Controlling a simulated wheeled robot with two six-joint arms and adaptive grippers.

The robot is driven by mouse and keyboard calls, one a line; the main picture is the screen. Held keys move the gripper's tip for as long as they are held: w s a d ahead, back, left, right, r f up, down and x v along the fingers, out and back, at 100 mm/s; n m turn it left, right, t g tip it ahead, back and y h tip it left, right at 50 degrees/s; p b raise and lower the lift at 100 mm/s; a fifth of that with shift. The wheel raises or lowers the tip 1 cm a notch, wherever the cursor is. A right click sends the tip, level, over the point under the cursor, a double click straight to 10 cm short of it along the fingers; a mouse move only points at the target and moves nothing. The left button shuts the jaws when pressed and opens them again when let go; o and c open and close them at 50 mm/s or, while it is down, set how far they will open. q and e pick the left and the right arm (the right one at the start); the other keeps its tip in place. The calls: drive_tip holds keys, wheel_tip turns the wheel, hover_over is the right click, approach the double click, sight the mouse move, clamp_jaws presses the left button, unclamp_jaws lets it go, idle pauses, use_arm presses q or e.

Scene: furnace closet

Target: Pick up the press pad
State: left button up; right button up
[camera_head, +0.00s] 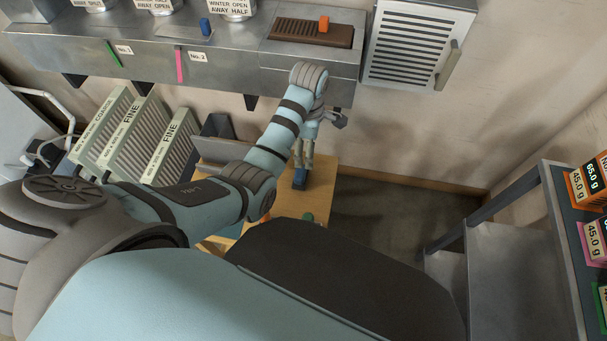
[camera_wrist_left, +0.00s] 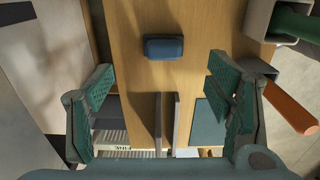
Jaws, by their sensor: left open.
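A small dark blue block with rounded edges, apparently the press pad (camera_wrist_left: 163,47), lies on the wooden bench top in the left wrist view. It also shows as a blue block (camera_head: 299,180) just below my left gripper in the head view. My left gripper (camera_head: 303,158) points down over the bench. In the left wrist view my left gripper (camera_wrist_left: 160,75) is open, with green-padded fingers wide apart and nothing between them. The block lies ahead of the fingertips, between their lines, and looks untouched. My right gripper is not in view.
Two upright slats (camera_wrist_left: 166,122) and a teal panel (camera_wrist_left: 207,122) show near the fingers. A green cylinder (camera_wrist_left: 296,25) in a grey holder and an orange rod (camera_wrist_left: 290,108) are at right. Filters (camera_head: 163,153) stand left of the bench; a grey metal duct (camera_head: 235,48) runs behind.

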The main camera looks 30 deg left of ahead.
sight(300, 172)
use_arm(q)
drive_tip(key=f+b, duration=0.1)
drive_tip(key=f, duration=0.3)
drive_tip(key=a+f+b, duration=0.1)
drive_tip(key=f+b, duration=0.1)
drive_tip(key=f, duration=0.2)
drive_tip(key=s+f+b, duration=0.1)
drive_tip(key=f, duration=0.4)
drive_tip(key=shift+a, duration=0.4)
drive_tip(key=shift+c, duration=0.5)
drive_tip(key=c, duration=1.2)
wheel_tip(300, 172, up, 20)
drive_tip(key=p, duration=0.8)
